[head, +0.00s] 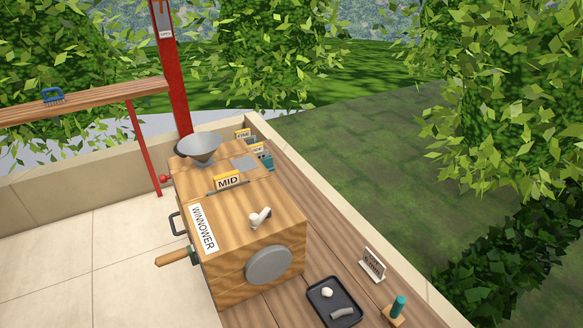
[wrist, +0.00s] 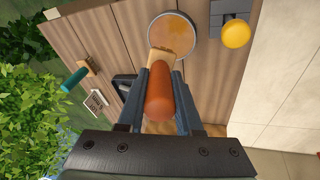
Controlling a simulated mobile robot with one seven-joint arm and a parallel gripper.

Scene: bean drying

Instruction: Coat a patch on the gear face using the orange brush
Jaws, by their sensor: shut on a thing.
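In the wrist view my gripper (wrist: 159,75) is shut on the orange handle of the brush (wrist: 159,95). The brush's pale tan head (wrist: 160,62) points away from me, toward a round grey-rimmed dish (wrist: 151,36) with an amber-orange filling. The head overlaps the dish's near rim in the picture; I cannot tell whether it touches. In the head view a round grey disc (head: 269,265) is on the front of the wooden winnower (head: 235,270). No gear teeth show, so I cannot tell whether it is the gear face. My gripper is not visible in the head view.
A black tray (head: 313,303) with a pale round piece and a grey piece lies on the bench. A sign (head: 372,264) and a teal-handled tool (head: 398,306) stand beside it. A yellow knob (wrist: 236,34) on a grey block is right of the dish.

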